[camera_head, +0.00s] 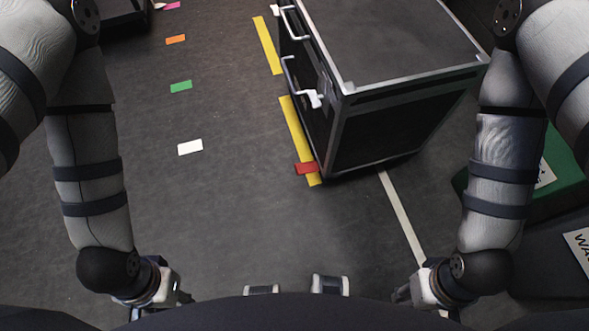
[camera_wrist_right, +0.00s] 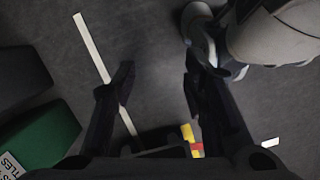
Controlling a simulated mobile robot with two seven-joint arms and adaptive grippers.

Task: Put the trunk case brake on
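The trunk case (camera_head: 400,110) is a black box with silver edges, standing on the floor at the upper right of the head view. Its left side carries two silver handles and a white lever-like part (camera_head: 314,98); I cannot tell for certain whether this is the brake, or its setting. My right gripper (camera_head: 424,294) is low at the right, well apart from the case. In the right wrist view its fingers (camera_wrist_right: 158,85) are spread, with only floor between them. My left gripper (camera_head: 178,298) is low at the left, apart from the case; its fingertips are not clear.
Yellow tape strips (camera_head: 296,135) and a red marker (camera_head: 306,168) lie along the case's left side. White (camera_head: 190,147), green (camera_head: 181,86) and orange (camera_head: 175,39) markers lie farther left. A green box (camera_head: 565,175) stands at the right. The middle floor is clear.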

